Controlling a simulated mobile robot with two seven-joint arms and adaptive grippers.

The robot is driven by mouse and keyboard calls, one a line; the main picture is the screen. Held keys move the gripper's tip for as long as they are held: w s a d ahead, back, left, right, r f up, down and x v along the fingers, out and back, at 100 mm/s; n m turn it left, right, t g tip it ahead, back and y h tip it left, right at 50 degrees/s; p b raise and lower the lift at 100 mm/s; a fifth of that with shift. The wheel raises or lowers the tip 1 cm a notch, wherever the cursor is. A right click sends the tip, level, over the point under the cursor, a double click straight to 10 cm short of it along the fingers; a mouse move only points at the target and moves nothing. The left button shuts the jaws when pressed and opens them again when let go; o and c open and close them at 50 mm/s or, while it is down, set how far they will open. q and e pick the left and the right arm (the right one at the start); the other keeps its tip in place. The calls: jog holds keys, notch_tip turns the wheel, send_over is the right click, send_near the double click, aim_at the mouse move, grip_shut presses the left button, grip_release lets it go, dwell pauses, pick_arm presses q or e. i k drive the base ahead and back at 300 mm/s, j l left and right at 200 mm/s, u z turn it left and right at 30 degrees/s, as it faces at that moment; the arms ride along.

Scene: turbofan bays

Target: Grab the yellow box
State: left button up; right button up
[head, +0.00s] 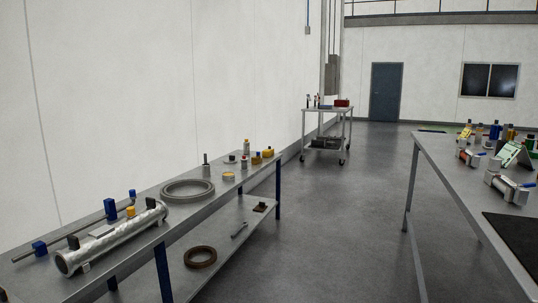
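No thing is plainly a yellow box from here. Several small yellow things show. On the right table, a yellow item (465,132) stands near the far left corner. On the left bench, a yellow piece (268,153) with a blue top and a darker yellow piece (256,158) sit near the far end. Another small yellow piece (130,211) is beside the metal tube. They are too small to tell which is a box. Neither of my grippers is in view.
The left bench (226,195) runs along the white wall and holds a metal tube (112,237) and a grey ring (187,190). The right table (450,165) carries several tools. A wheeled cart (328,110) stands further back. The floor (345,215) between the tables is clear.

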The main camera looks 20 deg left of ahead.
aim_at(267, 152)
jog(key=i+u, duration=0.25)
jog(key=i, duration=3.5)
jog(key=i+u, duration=0.15)
jog(key=i, duration=0.4)
jog(key=i+l+u, duration=0.15)
jog(key=i, duration=0.35)
jog(key=i+l+u, duration=0.2)
jog(key=i, duration=0.35)
jog(key=i+l+u, duration=0.2)
jog(key=u, duration=0.15)
jog(key=i+l+u, duration=0.7)
jog(key=k+j, duration=0.05)
jog(key=j, duration=0.05)
